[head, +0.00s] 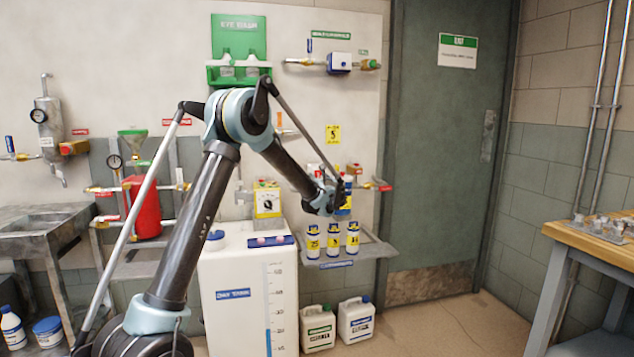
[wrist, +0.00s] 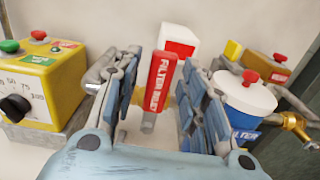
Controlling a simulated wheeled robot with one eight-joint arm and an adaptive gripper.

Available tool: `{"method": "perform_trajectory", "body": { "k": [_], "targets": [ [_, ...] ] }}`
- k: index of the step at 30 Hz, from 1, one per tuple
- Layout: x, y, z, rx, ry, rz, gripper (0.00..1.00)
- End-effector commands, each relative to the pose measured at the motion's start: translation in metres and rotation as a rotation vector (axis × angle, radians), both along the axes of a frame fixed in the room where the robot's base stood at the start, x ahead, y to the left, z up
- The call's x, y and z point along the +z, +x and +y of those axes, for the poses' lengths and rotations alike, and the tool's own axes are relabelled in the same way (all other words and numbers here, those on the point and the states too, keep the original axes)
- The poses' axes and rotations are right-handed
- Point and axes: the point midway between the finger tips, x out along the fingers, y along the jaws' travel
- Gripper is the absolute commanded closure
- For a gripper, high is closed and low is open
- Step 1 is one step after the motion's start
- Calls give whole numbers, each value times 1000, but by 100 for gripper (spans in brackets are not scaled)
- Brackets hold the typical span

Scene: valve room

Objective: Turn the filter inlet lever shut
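The filter inlet lever (wrist: 160,80) is a red tag-like handle with white lettering in the wrist view. It stands upright between the two fingers of my gripper (wrist: 158,72). The fingers are spread, one on each side of the lever, and I see no clear contact.
A yellow dosing box (wrist: 45,85) with a black dial is close on the left. A brass fitting (wrist: 293,124) sticks out at right. Blue-capped bottles (head: 333,240) stand on a shelf below my gripper. A white tank (head: 235,295) stands lower left.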

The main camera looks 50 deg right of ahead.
Motion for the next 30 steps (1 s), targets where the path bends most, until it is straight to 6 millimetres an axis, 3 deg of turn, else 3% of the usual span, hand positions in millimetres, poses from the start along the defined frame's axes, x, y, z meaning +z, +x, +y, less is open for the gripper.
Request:
{"method": "perform_trajectory", "body": {
  "k": [8, 21, 30],
  "targets": [
    [0, -6, 5, 0, 0, 0, 61],
    [0, -69, 52, -2, -1, 1, 61],
    [-1, -94, 70, -2, 0, 1, 61]
  ]
}}
